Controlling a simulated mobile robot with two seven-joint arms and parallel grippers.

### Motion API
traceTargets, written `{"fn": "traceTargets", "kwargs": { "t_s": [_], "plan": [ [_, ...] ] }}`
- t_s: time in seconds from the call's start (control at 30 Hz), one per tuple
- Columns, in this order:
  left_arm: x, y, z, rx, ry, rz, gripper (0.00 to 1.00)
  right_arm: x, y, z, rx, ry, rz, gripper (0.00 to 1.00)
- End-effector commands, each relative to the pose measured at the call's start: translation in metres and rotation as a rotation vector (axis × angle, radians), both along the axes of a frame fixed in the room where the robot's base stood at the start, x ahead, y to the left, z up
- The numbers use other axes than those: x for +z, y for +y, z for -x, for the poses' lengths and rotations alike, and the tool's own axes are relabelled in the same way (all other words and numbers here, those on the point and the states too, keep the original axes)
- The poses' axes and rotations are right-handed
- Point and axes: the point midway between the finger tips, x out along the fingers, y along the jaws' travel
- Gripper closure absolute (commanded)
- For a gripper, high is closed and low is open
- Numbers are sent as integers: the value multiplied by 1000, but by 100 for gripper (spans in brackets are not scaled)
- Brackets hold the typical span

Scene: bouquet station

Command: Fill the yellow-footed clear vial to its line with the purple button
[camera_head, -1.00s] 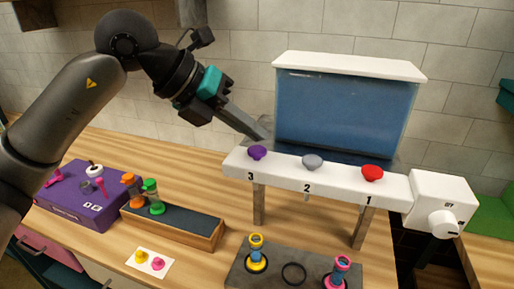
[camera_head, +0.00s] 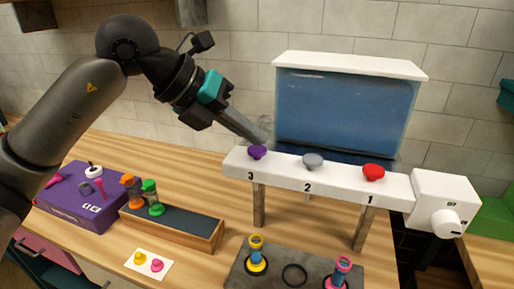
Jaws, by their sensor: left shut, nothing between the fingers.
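The yellow-footed vial (camera_head: 256,255) stands upright in a ring at the left of a dark mat (camera_head: 275,278), below and in front of outlet 3. It has a yellow rim and a bluish middle; its line and fill level are too small to tell. The purple button (camera_head: 257,152) sits on the white dispenser bar (camera_head: 330,180) above the number 3. My left gripper (camera_head: 264,136) is shut and empty, its fingertips just above and behind the purple button, seemingly apart from it. My right gripper is out of view.
A blue-filled tank (camera_head: 340,110) stands behind the bar, with grey (camera_head: 313,161) and red (camera_head: 373,172) buttons beside the purple one. A pink-footed vial (camera_head: 339,272) stands on the mat's right. A wooden rack (camera_head: 190,236) with orange and green vials and a purple box (camera_head: 75,208) are left.

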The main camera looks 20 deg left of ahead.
Motion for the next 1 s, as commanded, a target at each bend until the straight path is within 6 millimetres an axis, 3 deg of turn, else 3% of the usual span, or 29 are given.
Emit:
{"fn": "traceTargets", "kwargs": {
  "t_s": [1.0],
  "plan": [
    [-13,0,0,-1,2,-1,100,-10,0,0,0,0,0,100]
  ]
}}
